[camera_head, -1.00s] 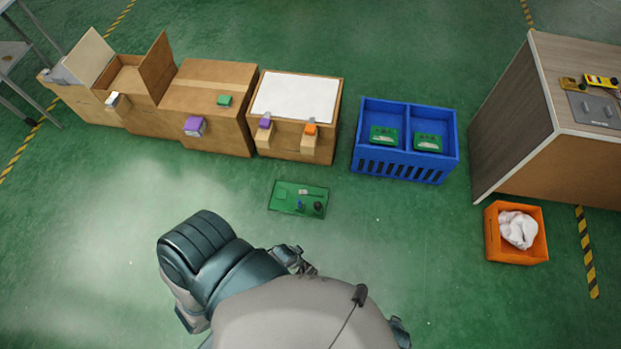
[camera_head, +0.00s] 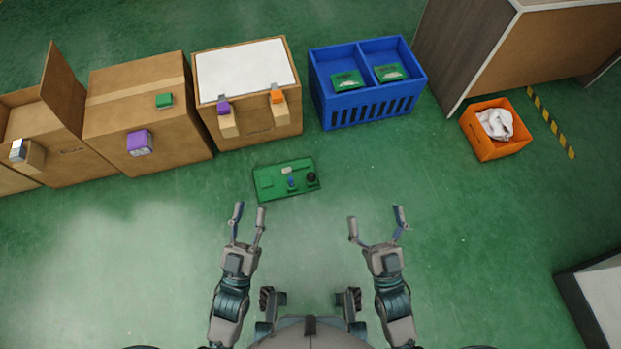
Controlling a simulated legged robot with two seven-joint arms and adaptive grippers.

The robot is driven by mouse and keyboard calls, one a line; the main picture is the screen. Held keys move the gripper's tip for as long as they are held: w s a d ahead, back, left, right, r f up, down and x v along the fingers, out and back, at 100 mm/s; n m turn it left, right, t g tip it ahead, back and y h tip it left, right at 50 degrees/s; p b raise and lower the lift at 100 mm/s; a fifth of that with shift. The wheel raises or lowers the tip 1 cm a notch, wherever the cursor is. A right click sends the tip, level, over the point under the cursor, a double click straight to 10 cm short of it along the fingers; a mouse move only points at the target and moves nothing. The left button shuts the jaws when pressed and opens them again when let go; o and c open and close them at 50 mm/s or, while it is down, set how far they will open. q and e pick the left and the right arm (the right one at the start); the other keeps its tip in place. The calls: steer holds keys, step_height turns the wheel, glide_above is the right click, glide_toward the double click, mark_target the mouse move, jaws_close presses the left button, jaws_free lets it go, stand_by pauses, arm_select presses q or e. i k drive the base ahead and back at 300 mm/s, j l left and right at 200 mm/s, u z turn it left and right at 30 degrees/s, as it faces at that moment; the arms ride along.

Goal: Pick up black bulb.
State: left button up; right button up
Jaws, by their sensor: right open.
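The black bulb (camera_head: 312,177) is a small dark round piece at the right end of a green board (camera_head: 270,185). The board lies in front of my grippers, below the cardboard boxes in the picture. My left gripper (camera_head: 249,212) has its fingers spread and is empty, just below the board's left part. My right gripper (camera_head: 375,217) is open and empty, below and to the right of the bulb. Neither gripper touches the board. A small blue piece (camera_head: 291,182) and a pale piece (camera_head: 286,170) are also on the board.
A blue two-part crate (camera_head: 370,108) with green boards inside stands beyond, to the right. A white-topped box (camera_head: 255,128) with purple and orange levers stands behind the board. An orange bin (camera_head: 487,148) holds white cloth at the right. Floor around the grippers is clear.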

mark_target(310, 176)
steer(key=i+j+u, duration=0.35)
steer(key=i, duration=0.25)
steer(key=i+u, duration=0.35)
steer(key=i, duration=0.3)
